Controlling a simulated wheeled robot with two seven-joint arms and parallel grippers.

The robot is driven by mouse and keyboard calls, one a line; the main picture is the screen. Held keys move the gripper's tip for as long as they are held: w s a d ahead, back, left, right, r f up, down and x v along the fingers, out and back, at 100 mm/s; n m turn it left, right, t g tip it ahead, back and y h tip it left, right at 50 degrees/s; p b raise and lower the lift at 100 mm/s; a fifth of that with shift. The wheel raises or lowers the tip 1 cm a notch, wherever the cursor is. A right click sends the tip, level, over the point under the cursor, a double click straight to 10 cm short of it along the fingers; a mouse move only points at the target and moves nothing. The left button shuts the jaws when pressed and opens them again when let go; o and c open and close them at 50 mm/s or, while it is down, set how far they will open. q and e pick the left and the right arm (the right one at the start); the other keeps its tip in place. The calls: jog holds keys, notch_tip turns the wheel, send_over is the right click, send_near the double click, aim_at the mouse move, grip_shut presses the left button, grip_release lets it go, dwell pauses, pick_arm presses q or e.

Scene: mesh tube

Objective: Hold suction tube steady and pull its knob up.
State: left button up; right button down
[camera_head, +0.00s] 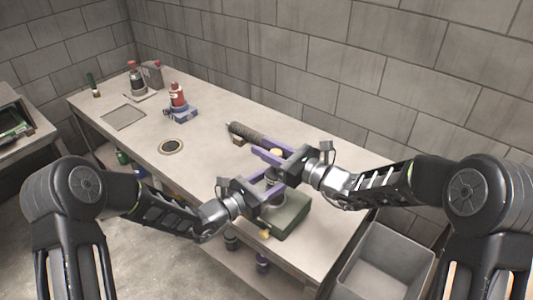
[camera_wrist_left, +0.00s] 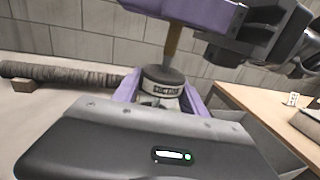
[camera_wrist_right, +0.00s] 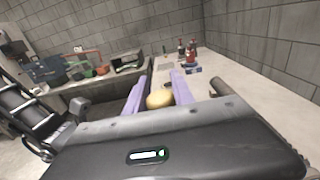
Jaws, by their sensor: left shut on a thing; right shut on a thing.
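The suction tube (camera_wrist_left: 162,84) is a pale, labelled cylinder with a dark cap. It stands upright between the purple fingers of my left gripper (camera_head: 265,188), which is shut on its body. A brown rod (camera_wrist_left: 172,44) shows above the cap. The round tan knob (camera_wrist_right: 160,98) sits at the top, between the purple fingers of my right gripper (camera_head: 277,158), which is shut on it above the left gripper. The knob also shows in the head view (camera_head: 277,152). The tube's lower end is partly hidden in the head view.
A green box (camera_head: 290,216) lies under the grippers near the table's right end. A dark ribbed roll (camera_head: 258,136) lies behind them on the table (camera_head: 205,140). A red bottle (camera_head: 178,95) stands farther left. A grey bin (camera_head: 385,265) is at the right.

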pick_arm(q)
jog(key=shift+a+f, duration=0.1)
pick_arm(e)
notch_tip(320, 180, up, 4)
jog(key=shift+f, duration=0.15)
jog(key=c, duration=1.1)
grip_release()
jog(key=shift+o, duration=0.2)
jog(key=shift+s+d+f, duration=0.1)
jog(key=v, duration=1.1)
jog(key=shift+s+d, duration=0.25)
jog(key=shift+d, duration=0.05)
pick_arm(q)
jog(key=o, duration=1.6)
